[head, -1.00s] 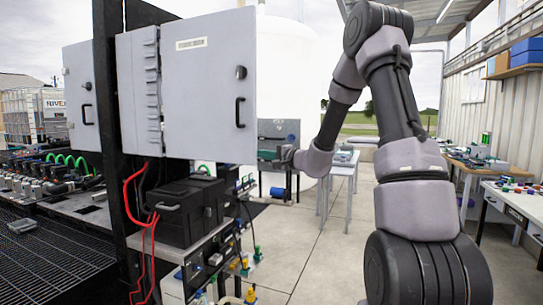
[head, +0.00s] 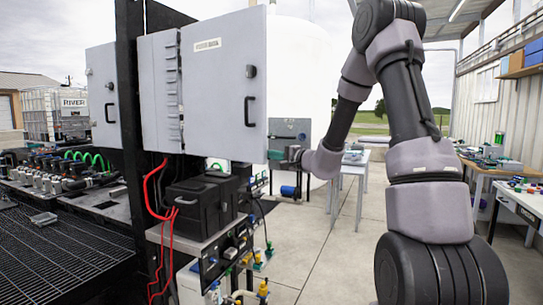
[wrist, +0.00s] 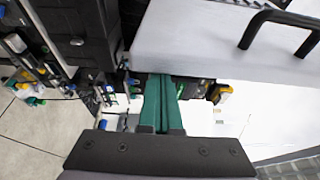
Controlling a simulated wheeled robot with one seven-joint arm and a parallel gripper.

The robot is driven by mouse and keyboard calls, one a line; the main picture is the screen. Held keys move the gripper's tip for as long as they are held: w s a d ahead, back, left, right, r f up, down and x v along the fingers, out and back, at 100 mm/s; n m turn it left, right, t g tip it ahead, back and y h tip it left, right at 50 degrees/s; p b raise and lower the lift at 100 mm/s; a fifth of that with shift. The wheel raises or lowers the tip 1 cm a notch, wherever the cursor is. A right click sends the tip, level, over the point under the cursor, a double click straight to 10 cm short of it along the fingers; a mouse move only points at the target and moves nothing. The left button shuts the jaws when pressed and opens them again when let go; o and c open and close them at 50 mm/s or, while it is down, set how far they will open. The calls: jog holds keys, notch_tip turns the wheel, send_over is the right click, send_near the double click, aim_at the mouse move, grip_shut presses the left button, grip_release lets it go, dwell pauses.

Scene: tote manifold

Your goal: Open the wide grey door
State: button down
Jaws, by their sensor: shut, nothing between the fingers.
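The wide grey door (head: 218,95) is a tall flat panel with a label at top, a round black lock and a black pull handle (head: 249,111) near its right edge. In the wrist view the door (wrist: 210,40) fills the top right, with the handle (wrist: 282,28) on its face. My gripper (wrist: 165,80) has green fingers, shut and empty. Their tips are at the door's edge, apart from the handle; whether they touch the door I cannot tell. In the head view the door hides the fingertips. How far the door is ajar is unclear.
A narrower grey door (head: 103,97) stands left of a black post (head: 130,100). Below the wide door are a black box (head: 200,200), red cables and valves. A white tank (head: 305,80) and a small table (head: 352,170) stand behind.

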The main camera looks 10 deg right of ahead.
aim_at(261, 157)
jog(key=s+a, duration=0.4)
jog(key=shift+s, duration=0.25)
jog(key=w+d, duration=0.2)
jog(key=d, duration=0.1)
jog(key=shift+w, duration=0.2)
jog(key=s+d, duration=0.3)
jog(key=s, duration=0.6)
jog(key=s+a+r+n+g+y, duration=0.1)
jog(key=s+a+r+n+g, duration=0.15)
jog(key=s+a+g, duration=0.45)
jog(key=s+a+r+n+g+y, duration=0.1)
jog(key=s+a+r+n+g, duration=0.2)
jog(key=s, duration=0.7)
jog(key=s+d+r+n+t+h, duration=0.1)
jog(key=s+d+t+h, duration=0.1)
jog(key=s+d+h, duration=0.8)
jog(key=d, duration=0.2)
jog(key=shift+d+r, duration=0.3)
